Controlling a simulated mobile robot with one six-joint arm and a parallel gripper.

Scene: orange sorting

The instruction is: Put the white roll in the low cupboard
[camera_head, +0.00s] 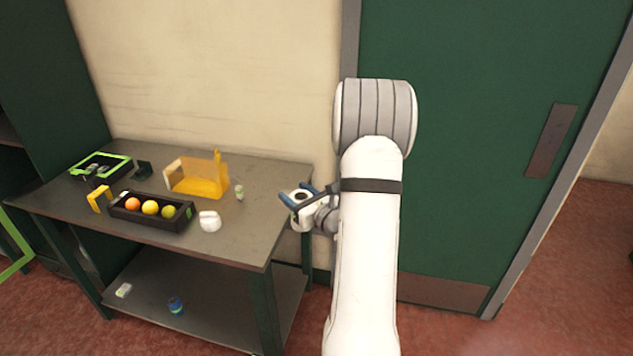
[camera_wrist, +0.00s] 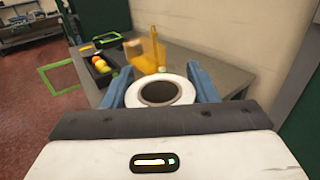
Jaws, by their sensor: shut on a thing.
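My gripper (camera_head: 303,199) is at the right end of the grey table, its blue fingers shut on the white roll (camera_head: 300,212). In the wrist view the roll (camera_wrist: 184,95) sits between the two blue fingers of my gripper (camera_wrist: 163,88), its dark round hole facing the camera. The roll is held clear of the table top. I cannot make out a low cupboard for certain; a dark green cabinet (camera_head: 40,90) stands at the far left, mostly cut off by the picture edge.
The table (camera_head: 240,250) holds a black tray (camera_head: 150,222) with round fruit, an orange see-through bin (camera_head: 200,182), a white item (camera_head: 210,221), a small bottle (camera_head: 239,193) and a green-rimmed tray (camera_head: 100,165). Its lower shelf (camera_head: 210,310) bears a blue can (camera_head: 175,306). A green door (camera_head: 470,150) stands right.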

